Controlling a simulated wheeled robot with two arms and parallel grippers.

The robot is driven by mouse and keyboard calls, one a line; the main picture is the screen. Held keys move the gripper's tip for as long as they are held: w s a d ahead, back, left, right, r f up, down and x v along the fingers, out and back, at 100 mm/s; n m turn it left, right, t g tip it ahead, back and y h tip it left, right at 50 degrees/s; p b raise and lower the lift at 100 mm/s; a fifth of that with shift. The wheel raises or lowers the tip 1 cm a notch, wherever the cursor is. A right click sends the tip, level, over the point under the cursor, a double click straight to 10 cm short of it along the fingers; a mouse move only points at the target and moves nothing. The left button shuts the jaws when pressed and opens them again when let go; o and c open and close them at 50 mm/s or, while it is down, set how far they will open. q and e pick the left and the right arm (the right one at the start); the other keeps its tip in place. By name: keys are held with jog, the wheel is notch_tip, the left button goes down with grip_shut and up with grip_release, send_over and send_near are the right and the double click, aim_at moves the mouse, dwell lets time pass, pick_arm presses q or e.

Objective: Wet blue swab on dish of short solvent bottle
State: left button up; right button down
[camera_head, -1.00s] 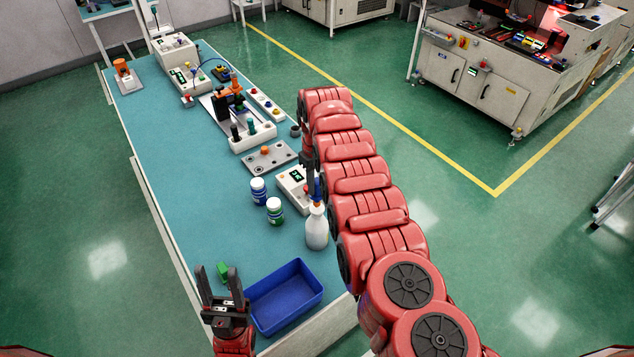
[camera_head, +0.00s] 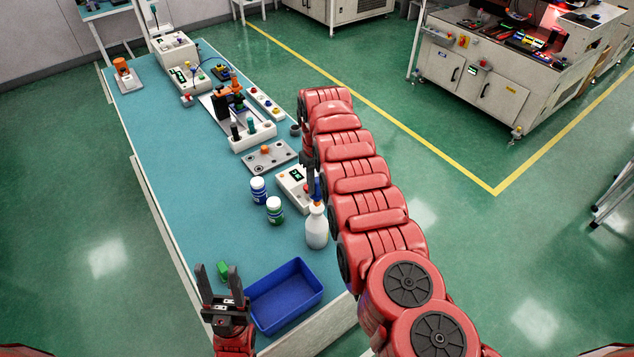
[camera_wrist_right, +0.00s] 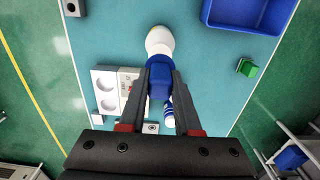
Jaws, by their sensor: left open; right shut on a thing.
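My right gripper (camera_head: 311,186) is shut on a blue swab (camera_head: 317,189), seen wide between the fingertips in the right wrist view (camera_wrist_right: 160,82). The swab is right above a white bottle (camera_head: 316,230), which also shows in the right wrist view (camera_wrist_right: 160,41). An orange part shows at the bottle's top. The bottle's dish is not clearly visible, and I cannot tell whether the swab touches it. My left gripper (camera_head: 218,270) is open and empty at the near end of the table, left of the blue bin.
A blue bin (camera_head: 287,296) and a green block (camera_head: 222,269) are at the near end. A blue-labelled jar (camera_head: 258,190) and a green-labelled jar (camera_head: 275,211) stand left of the bottle. A white device (camera_head: 290,180) is behind it. The table's left side (camera_head: 185,170) is clear.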

jog(key=shift+s+f+b, duration=0.1)
jog(key=shift+f+b, duration=0.55)
jog(key=shift+f, duration=0.4)
dwell(2.1)
jog(key=shift+r, duration=0.1)
notch_tip(320, 180, up, 3)
jog(key=shift+f+p, duration=0.15)
jog(key=shift+p, duration=1.05)
notch_tip(320, 180, up, 2)
jog(key=shift+r+p, duration=0.15)
jog(key=shift+p, duration=0.4)
jog(key=shift+r, duration=0.9)
